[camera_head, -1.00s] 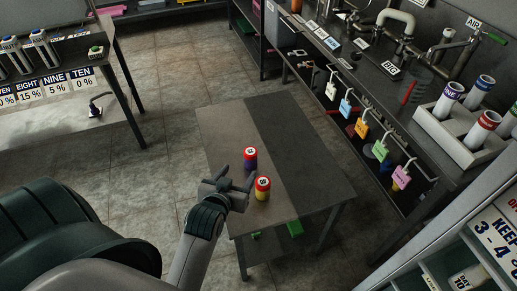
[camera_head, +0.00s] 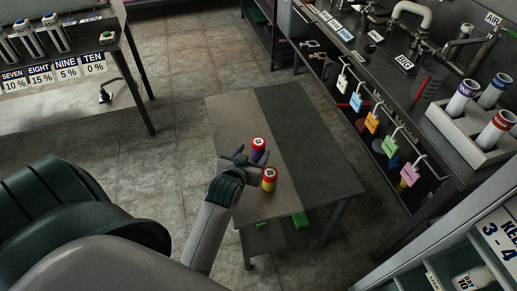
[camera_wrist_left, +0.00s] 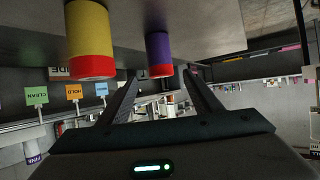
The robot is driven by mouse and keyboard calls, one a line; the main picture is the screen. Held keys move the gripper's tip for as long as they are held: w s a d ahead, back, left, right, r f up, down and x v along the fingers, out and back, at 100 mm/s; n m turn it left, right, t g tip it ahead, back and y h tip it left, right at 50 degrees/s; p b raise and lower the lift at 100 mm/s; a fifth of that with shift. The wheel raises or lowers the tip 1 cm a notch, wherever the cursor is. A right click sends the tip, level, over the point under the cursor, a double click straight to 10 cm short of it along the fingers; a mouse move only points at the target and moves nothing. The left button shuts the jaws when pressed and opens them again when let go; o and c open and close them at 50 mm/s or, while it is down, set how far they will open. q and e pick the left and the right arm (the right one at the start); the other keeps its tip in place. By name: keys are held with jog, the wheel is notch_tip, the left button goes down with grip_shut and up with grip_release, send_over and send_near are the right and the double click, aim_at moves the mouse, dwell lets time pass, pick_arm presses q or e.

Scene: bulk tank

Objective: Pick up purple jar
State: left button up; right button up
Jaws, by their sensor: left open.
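The purple jar (camera_head: 257,156) has a red lid and stands upright on the small table (camera_head: 232,122). A yellow jar (camera_head: 269,183) with a red lid stands just in front of it. My left gripper (camera_head: 247,158) is open, just left of the purple jar and low over the table. In the left wrist view, which is upside down, the purple jar (camera_wrist_left: 158,47) lies between the lines of the open fingers (camera_wrist_left: 160,80), with nothing gripped. The yellow jar (camera_wrist_left: 89,40) is outside the fingers, to the left. I cannot tell how far the fingertips reach around the purple jar.
A long bench (camera_head: 408,95) with hanging coloured tags and a white tube rack (camera_head: 468,138) runs along the right. A table (camera_head: 130,75) with labelled tubes is at the upper left. Something green (camera_head: 300,220) is under the small table. The small table's right half is clear.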

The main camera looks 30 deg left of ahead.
aim_at(257, 147)
pick_arm(q)
jog(key=x, duration=0.6)
jog(key=shift+x, duration=2.6)
jog(key=shift+a+r, duration=0.1)
jog(key=c, duration=1.2)
